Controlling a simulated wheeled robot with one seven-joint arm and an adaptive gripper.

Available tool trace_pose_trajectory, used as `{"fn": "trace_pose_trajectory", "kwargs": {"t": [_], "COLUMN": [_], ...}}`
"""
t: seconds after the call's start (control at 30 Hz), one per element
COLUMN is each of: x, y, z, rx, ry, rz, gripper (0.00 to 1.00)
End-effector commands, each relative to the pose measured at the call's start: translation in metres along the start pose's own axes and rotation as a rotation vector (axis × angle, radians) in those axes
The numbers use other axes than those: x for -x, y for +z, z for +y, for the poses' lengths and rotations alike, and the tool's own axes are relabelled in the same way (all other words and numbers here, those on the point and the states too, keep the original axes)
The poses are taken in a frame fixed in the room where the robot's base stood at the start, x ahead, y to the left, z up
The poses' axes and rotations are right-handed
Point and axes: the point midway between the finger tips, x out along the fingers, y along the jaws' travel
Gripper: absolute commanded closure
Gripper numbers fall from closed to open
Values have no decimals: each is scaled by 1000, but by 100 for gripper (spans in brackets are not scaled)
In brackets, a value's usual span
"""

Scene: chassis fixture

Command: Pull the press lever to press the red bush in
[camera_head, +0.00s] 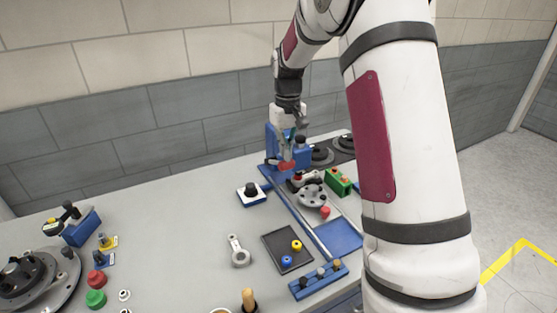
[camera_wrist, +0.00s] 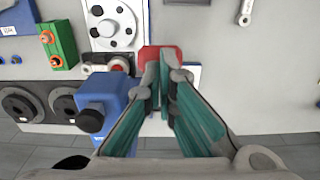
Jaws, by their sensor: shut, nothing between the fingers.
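The blue press (camera_head: 275,136) stands at the back of the table, and it shows in the wrist view as a blue block with a black knob (camera_wrist: 103,105). A red block (camera_head: 286,166) sits at its front, also in the wrist view (camera_wrist: 148,52). I cannot tell whether this is part of the lever or the bush. My gripper (camera_head: 287,156) is shut and empty, pointing down at the press. In the wrist view its fingertips (camera_wrist: 165,58) are together over the red block; contact cannot be told. The lever is not clearly distinguishable.
A grey link-shaped part (camera_wrist: 105,66) and a grey round plate with holes (camera_head: 312,195) are close by. A green block (camera_head: 338,182) stands to the right. A black tray (camera_head: 287,262) is nearer the front. The table's left middle is clear.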

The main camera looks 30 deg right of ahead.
Motion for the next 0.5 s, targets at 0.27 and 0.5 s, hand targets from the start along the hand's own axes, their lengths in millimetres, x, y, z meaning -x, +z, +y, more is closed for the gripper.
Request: {"fn": "trace_pose_trajectory", "kwargs": {"t": [0.27,0.5], "x": [-7,-13], "y": [0,0], "z": [0,0], "rx": [0,0], "ry": [0,0], "rz": [-1,0], "gripper": [100,100]}}
